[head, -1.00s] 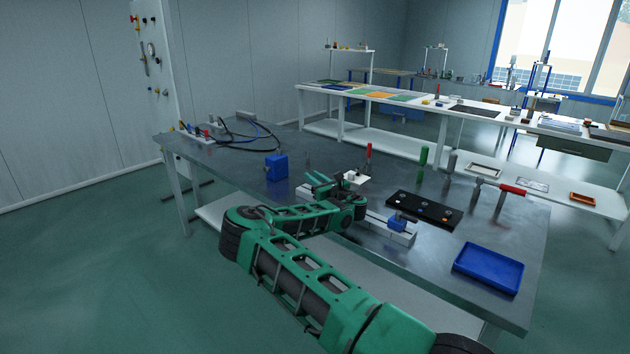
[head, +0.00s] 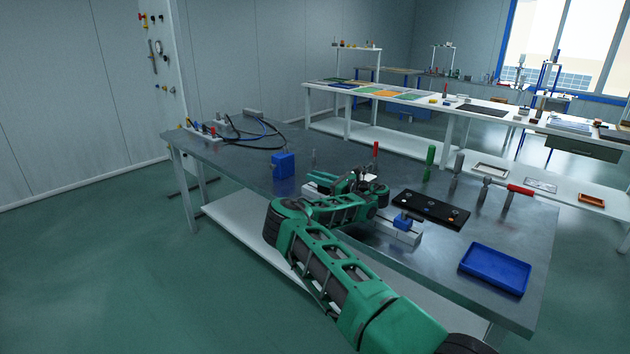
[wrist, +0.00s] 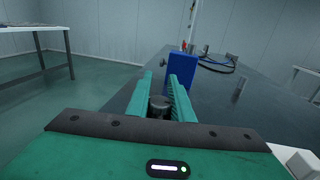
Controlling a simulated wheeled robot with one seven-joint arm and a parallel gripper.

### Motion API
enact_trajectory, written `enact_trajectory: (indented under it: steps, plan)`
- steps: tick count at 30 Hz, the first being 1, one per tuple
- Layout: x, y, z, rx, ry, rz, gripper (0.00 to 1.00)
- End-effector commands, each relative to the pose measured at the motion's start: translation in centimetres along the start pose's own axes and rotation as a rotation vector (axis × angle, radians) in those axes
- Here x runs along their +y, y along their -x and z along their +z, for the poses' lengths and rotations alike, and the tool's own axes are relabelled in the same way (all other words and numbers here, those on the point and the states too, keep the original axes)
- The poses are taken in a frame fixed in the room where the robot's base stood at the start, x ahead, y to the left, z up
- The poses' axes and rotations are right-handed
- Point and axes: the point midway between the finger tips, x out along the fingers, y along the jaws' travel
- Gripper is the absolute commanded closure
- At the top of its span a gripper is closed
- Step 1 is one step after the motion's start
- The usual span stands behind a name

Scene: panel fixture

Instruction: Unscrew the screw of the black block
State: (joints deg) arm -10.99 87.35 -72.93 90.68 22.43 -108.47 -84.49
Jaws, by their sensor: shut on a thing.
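In the wrist view my gripper (wrist: 160,98) has its two green ribbed fingers on either side of a dark round-headed piece (wrist: 159,104), which looks like the screw. The fingers are shut on it. The black block under it is hidden by my gripper's body, and I cannot tell how far the screw stands out of it. In the head view my gripper (head: 348,182) is low over the middle of the bench, with my arm covering most of this spot.
A blue block (head: 283,165) stands left of my gripper, beyond the fingers in the wrist view (wrist: 198,76). A black plate (head: 430,209), a blue tray (head: 495,269) and upright tools like the green-handled one (head: 430,162) are to the right. The bench's left-centre is clear.

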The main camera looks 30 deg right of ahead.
Motion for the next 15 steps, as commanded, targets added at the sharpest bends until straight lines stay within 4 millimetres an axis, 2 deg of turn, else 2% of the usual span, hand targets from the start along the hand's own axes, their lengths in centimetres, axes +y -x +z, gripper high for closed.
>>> enact_trajectory:
  steps: [7, 8, 9, 10, 15]
  plan:
    - [-0.08, 0.04, 0.03, -0.001, 0.000, -0.002, 1.00]
    - [-0.08, 0.04, 0.04, 0.000, 0.000, -0.003, 0.75]
    - [-0.08, 0.04, 0.04, -0.001, 0.000, -0.003, 0.66]
    - [-0.08, 0.04, 0.04, 0.000, 0.000, -0.003, 0.61]
    - [-0.08, 0.04, 0.03, 0.000, 0.000, -0.003, 0.61]
